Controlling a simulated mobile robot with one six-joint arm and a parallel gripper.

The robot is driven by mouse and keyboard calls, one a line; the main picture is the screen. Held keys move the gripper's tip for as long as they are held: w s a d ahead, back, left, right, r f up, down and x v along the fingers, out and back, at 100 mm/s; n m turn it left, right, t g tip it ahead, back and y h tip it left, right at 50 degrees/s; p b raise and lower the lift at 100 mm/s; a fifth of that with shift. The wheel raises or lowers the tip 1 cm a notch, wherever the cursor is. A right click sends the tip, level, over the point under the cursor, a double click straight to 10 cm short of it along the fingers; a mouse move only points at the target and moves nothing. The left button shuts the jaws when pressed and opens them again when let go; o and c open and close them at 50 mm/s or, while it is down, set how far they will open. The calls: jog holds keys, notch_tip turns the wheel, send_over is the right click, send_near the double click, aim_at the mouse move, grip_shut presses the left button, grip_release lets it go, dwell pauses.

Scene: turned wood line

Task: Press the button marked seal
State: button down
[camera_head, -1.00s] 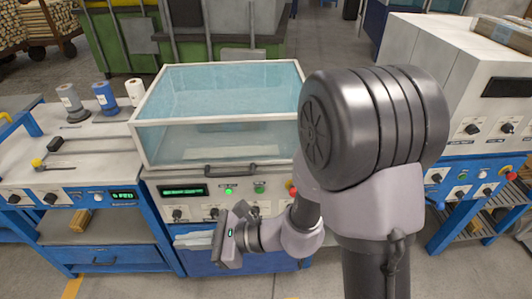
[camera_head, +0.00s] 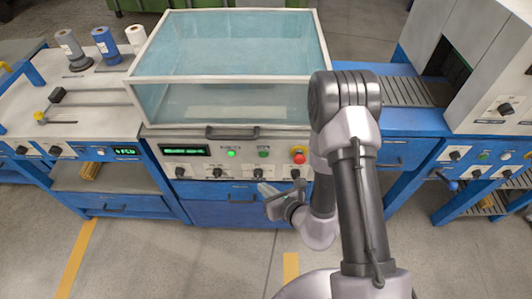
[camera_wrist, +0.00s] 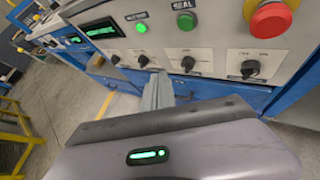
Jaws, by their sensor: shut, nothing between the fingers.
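The seal button is the dark green one (camera_head: 263,154) on the front panel of the glass-lidded machine. In the wrist view the button (camera_wrist: 186,21) sits under a small plate that reads SEAL. A brightly lit green button (camera_head: 231,153) is to its left, and it also shows in the wrist view (camera_wrist: 141,27). My gripper (camera_head: 265,189) is shut and empty, in front of and below the panel's buttons. In the wrist view its fingers (camera_wrist: 157,92) point towards the panel, below the seal button and apart from it.
A red emergency knob (camera_head: 298,155) on a yellow base is right of the seal button. A row of black dials (camera_wrist: 188,63) runs below the buttons. A dark handle (camera_head: 232,132) sticks out above the panel. Open floor (camera_head: 190,262) lies in front.

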aim_at(263, 154)
jog(key=shift+w, duration=0.1)
jog(key=w+p, duration=0.2)
jog(key=w, duration=0.6)
jog(key=shift+w+d, duration=0.15)
jog(key=shift+w, duration=0.2)
jog(key=shift+w, duration=0.1)
dwell(1.6)
jog(key=shift+w, duration=0.3)
jog(key=shift+w, duration=0.35)
dwell(0.6)
jog(key=shift+s, duration=0.8)
